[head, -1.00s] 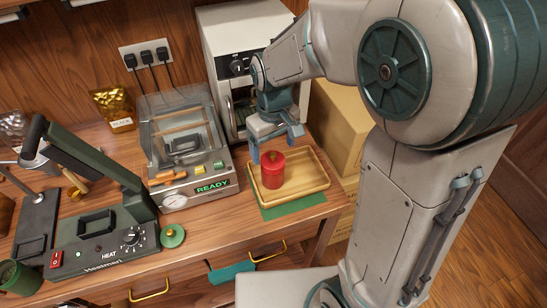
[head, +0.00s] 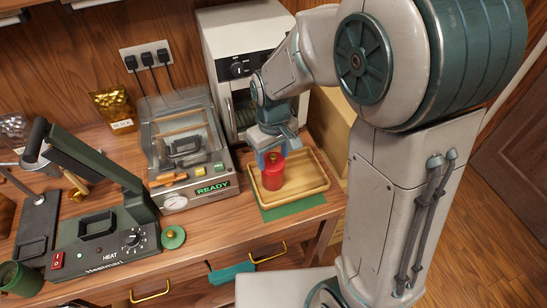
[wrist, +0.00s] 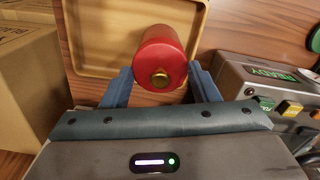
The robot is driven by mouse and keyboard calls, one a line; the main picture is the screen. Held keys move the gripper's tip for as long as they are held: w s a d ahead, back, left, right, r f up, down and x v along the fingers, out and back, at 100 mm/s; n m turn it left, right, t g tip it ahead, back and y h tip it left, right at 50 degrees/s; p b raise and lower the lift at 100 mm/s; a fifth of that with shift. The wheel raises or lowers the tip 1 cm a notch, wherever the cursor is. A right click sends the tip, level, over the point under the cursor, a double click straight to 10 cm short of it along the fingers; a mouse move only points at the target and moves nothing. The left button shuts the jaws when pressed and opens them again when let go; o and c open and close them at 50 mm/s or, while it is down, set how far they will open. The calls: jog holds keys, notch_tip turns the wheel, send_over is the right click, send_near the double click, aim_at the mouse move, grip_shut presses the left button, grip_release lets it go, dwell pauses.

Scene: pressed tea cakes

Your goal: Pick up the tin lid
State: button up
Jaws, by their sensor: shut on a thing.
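The fingers partly hide the lid in the head view. I cannot tell whether the lid has lifted off the tin.
A green mat (head: 292,208) lies under the tray. A vacuum sealer (head: 188,165) reading READY stands left of it, and a white oven (head: 228,50) behind. A green lid (head: 173,237) and a heat press (head: 100,235) are farther left. Cardboard boxes (wrist: 30,80) stand beside the counter.

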jog(key=shift+r, duration=0.1)
jog(key=shift+r, duration=0.55)
notch_tip(320, 180, up, 3)
jog(key=shift+f+b, duration=0.1)
jog(key=shift+b, duration=0.35)
jog(key=s+d+r+b, duration=0.2)
jog(key=s+d+r, duration=0.4)
jog(key=d, duration=0.3)
jog(key=p, duration=0.9)
send_over(273, 155)
notch_tip(273, 155, down, 2)
jog(key=shift+f, duration=0.2)
jog(key=shift+f+b, duration=2.7)
jog(key=shift+f, duration=0.6)
jog(key=shift+s+f+b, duration=0.1)
jog(key=shift+f+b, duration=0.05)
jog(key=shift+b, duration=0.15)
